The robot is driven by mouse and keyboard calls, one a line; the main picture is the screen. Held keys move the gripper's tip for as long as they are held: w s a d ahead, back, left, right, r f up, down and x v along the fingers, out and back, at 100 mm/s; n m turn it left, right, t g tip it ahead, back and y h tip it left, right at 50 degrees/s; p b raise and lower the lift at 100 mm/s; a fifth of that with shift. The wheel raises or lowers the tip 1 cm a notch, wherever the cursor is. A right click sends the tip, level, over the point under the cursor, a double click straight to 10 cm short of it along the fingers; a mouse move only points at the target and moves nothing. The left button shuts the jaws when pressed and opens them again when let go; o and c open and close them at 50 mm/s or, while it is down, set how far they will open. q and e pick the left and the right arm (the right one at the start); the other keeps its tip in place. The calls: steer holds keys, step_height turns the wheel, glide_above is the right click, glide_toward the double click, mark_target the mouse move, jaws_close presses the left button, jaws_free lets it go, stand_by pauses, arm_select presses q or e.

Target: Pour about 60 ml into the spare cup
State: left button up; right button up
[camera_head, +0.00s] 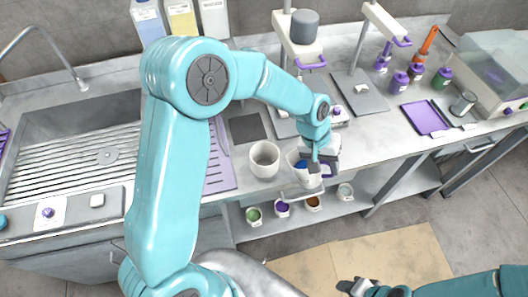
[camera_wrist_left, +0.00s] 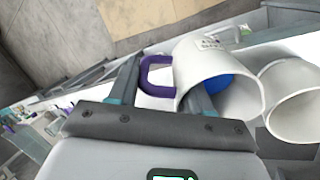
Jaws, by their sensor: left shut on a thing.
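My left gripper (camera_head: 313,160) is shut on the purple handle (camera_wrist_left: 157,72) of a white jug. The white jug (camera_wrist_left: 205,62) also shows in the head view (camera_head: 296,172), partly hidden by the gripper. Blue liquid (camera_wrist_left: 236,95) shows inside it, and it looks tilted in the wrist view. A plain white cup (camera_head: 264,160), likely the spare cup, stands upright on the counter just left of the jug. It also shows in the wrist view (camera_wrist_left: 295,95). I see no stream between them. My right gripper (camera_head: 357,287) is low at the bottom, away from the counter; its fingers are unclear.
A sink with a drainer (camera_head: 75,155) is at the left. A grey-topped stand (camera_head: 300,35) rises behind the cups. Several small cups (camera_head: 313,203) sit on the lower shelf. Purple-capped bottles (camera_head: 399,82) and a purple tray (camera_head: 425,117) are at the right.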

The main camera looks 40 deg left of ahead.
arm_select(q)
steer(key=shift+s+a+r+h, duration=0.2)
steer(key=shift+a+r+h, duration=0.3)
steer(key=shift+a+h, duration=0.3)
steer(key=a+r+h+b, duration=0.1)
steer(key=r+b, duration=0.1)
steer(key=s+a+r+t+h+b, duration=0.1)
steer(key=a+h+b, duration=0.1)
steer(key=b, duration=0.1)
steer(key=shift+r, duration=0.35)
steer(key=shift+s+a+r+t+h+b, duration=0.1)
steer(key=shift+a+r+t+h+b, duration=0.25)
steer(key=shift+r+h+b, duration=0.25)
steer(key=shift+r, duration=0.1)
steer(key=shift+a+t+h+b, duration=0.35)
steer(key=shift+a+h+b, duration=0.2)
steer(key=shift+h+b, duration=0.65)
